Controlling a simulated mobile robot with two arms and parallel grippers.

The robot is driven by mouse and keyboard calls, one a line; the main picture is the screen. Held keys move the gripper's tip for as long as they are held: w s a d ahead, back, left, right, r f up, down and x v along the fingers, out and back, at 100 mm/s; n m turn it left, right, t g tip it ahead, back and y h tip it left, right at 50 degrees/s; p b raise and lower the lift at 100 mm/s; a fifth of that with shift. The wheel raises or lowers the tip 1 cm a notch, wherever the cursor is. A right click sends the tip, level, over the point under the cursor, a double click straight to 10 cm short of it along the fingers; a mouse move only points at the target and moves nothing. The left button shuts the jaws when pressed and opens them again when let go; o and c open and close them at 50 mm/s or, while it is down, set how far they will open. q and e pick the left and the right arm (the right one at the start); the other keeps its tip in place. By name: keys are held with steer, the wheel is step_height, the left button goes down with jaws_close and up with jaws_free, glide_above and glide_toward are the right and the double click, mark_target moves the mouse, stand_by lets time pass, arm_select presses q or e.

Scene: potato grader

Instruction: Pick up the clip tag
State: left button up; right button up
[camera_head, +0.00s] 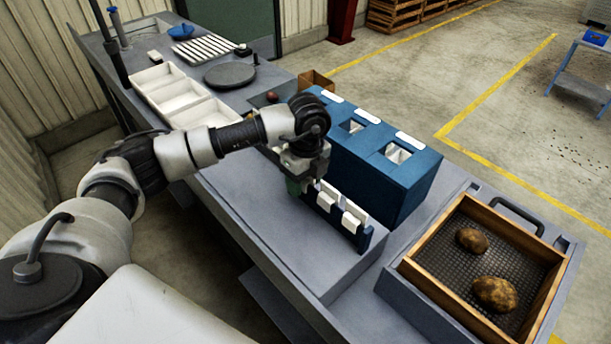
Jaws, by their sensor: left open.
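White clip tags stand upright in a small blue rack (362,243) on the grey bench. One clip tag (353,218) is at the rack's near right end, and another tag (328,196) is beside it to the left. My left gripper (296,186) points down at the rack's left end, close to the tags. Its fingertips are small and partly hidden, and I cannot tell whether they touch anything. My right gripper is not in view.
A large blue box (385,170) with square openings and white labels stands just behind the rack. A wooden-framed mesh tray (430,284) with two potatoes is at right. White bins (160,77) and a dark round plate (230,75) lie farther back. Bench in front of the rack is clear.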

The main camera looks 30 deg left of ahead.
arm_select(q)
steer(key=shift+f, duration=0.3)
jaws_close()
steer(key=shift+r, duration=0.1)
